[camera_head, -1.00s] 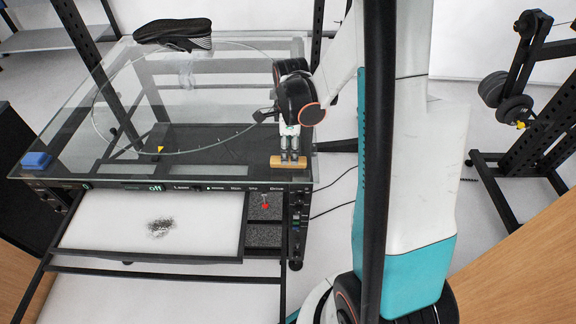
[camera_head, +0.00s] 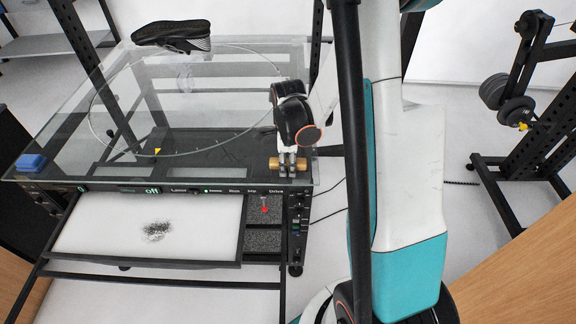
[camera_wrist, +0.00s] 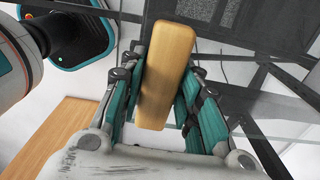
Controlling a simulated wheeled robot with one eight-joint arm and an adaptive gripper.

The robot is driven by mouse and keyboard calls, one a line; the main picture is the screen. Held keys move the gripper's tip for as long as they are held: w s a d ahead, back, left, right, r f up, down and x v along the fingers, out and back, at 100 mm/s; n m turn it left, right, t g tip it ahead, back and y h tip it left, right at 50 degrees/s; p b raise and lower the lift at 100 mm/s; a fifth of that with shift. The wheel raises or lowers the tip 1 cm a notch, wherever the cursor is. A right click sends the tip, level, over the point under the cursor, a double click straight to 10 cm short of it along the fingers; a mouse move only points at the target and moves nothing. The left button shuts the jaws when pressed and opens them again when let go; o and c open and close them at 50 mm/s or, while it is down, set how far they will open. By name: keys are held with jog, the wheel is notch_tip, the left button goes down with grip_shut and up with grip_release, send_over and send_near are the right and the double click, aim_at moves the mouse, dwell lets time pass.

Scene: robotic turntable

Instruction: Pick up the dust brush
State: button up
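The dust brush shows as a light wooden block (camera_head: 274,163) near the front right edge of the glass tabletop. It also fills the space between the fingers in the wrist view (camera_wrist: 165,75), lying slightly tilted there. Any bristles are hidden underneath. My gripper (camera_head: 288,168) points down over the brush, with its fingers at the wood. In the wrist view my gripper (camera_wrist: 165,90) has teal fingers spread on both sides of the block. A gap shows between the block's near end and the right finger.
Below the front edge is a white tray (camera_head: 100,230) with a dark speckled patch (camera_head: 157,230). A weight rack (camera_head: 530,130) stands at right.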

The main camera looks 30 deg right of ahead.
aim_at(288, 161)
jog(key=c, duration=0.4)
jog(key=shift+o, duration=0.2)
notch_tip(288, 161, up, 20)
jog(key=p, duration=0.6)
jog(key=shift+o, duration=0.6)
